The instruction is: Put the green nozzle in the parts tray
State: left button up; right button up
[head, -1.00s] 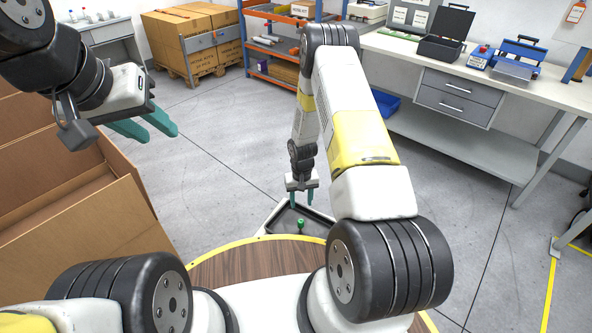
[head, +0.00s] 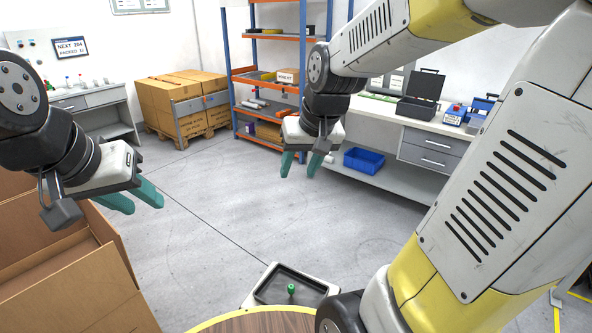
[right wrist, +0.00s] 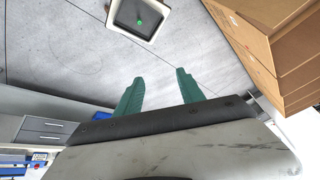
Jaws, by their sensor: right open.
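The green nozzle (head: 291,288) stands in the black-floored parts tray (head: 262,296), which has a pale rim, low in the head view. In the right wrist view the nozzle (right wrist: 140,22) lies inside the tray (right wrist: 165,12) at the top. My right gripper (head: 299,172) is open and empty, raised well above and apart from the tray; its green fingers (right wrist: 160,85) show with a gap and nothing between them. My left gripper (head: 143,203) is at the left, over the cardboard box, with its two fingers apart and nothing visible between them.
An open cardboard box (head: 75,275) stands at the left. Behind are stacked cartons on a pallet (head: 185,105), an orange and blue shelf (head: 262,75), a blue bin (head: 365,160) and a workbench (head: 395,122). The floor between the tray and shelf is clear.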

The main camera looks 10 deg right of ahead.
jog(key=s+a+r+t, duration=0.1)
jog(key=s+r, duration=0.3)
jog(key=s, duration=0.7)
jog(key=shift+n+y, duration=0.3)
